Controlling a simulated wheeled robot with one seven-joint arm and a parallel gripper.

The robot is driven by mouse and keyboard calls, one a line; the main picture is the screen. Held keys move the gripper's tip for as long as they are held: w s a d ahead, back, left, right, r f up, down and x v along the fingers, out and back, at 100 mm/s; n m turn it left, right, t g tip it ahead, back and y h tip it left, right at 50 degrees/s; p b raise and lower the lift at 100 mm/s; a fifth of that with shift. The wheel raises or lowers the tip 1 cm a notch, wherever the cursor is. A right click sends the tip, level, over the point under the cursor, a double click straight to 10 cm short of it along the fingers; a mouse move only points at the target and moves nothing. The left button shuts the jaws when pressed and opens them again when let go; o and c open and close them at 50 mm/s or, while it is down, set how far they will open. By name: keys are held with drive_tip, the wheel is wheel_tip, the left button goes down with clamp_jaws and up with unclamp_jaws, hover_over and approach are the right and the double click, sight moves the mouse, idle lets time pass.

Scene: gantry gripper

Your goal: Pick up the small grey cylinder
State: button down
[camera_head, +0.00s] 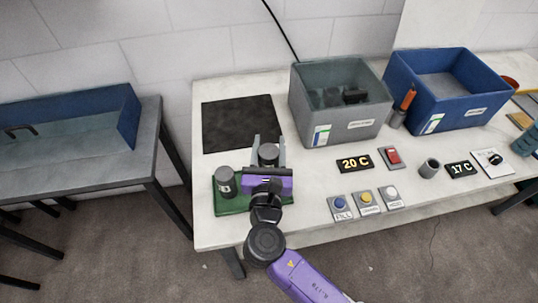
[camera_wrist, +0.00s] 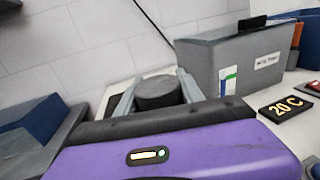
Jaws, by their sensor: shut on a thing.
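A small dark grey cylinder (camera_head: 268,153) stands between the two fingers of my gripper (camera_head: 269,142) at the left part of the white table. In the wrist view the same cylinder (camera_wrist: 158,93) shows with a grey finger on each side. My gripper is shut on it. The purple gripper body hides its lower part, so I cannot tell whether it touches what is below. A second dark grey cylinder (camera_head: 226,182) with a light mark stands on the left of the green tray (camera_head: 231,207), left of my gripper.
A black mat (camera_head: 238,123) lies behind my gripper. A grey bin (camera_head: 347,128) and a blue bin (camera_head: 463,113) stand at the back. Displays, including a 20 C sign (camera_head: 355,163), and several buttons (camera_head: 365,199) lie to the right. A side table (camera_head: 80,170) stands left across a gap.

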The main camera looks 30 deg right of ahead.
wheel_tip(320, 180, up, 13)
drive_tip(key=p, duration=0.1)
drive_tip(key=shift+p, duration=0.35)
